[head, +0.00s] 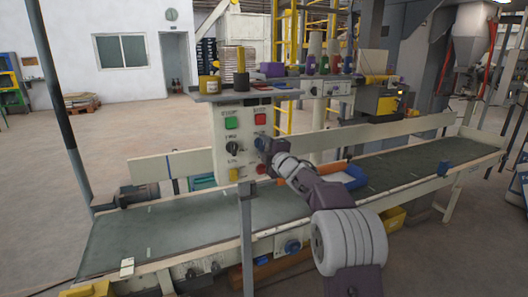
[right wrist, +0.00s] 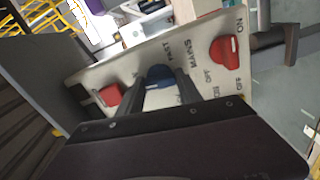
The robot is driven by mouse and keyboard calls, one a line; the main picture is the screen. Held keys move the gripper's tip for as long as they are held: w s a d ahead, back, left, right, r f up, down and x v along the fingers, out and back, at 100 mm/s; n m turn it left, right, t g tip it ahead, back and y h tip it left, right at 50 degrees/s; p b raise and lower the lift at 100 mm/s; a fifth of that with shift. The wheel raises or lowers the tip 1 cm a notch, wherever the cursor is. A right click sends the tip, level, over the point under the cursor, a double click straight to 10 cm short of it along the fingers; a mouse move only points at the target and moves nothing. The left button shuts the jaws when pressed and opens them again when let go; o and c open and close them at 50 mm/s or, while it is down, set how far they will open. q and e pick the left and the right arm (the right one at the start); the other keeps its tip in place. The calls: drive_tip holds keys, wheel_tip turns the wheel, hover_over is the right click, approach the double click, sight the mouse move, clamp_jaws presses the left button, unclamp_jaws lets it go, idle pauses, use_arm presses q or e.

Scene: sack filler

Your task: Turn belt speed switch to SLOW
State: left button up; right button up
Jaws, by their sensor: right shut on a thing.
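My left gripper is in neither view.
The panel also carries a black knob (head: 232,148), a green button (head: 231,122), a yellow one (head: 234,174) and red controls, including a red switch (right wrist: 223,52) near the right finger. A shelf (head: 247,94) with jars tops the panel.

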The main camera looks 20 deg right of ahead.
drive_tip(key=shift+f+n+b, duration=0.1)
drive_tip(key=shift+n+b, duration=0.25)
drive_tip(key=shift+n, duration=0.45)
drive_tip(key=o, duration=1.4)
drive_tip(key=shift+s, duration=0.1)
drive_tip(key=shift+s, duration=0.3)
drive_tip(key=s+b, duration=0.1)
drive_tip(key=s, duration=0.7)
drive_tip(key=shift+s+d, duration=0.1)
drive_tip(key=shift+s, duration=0.05)
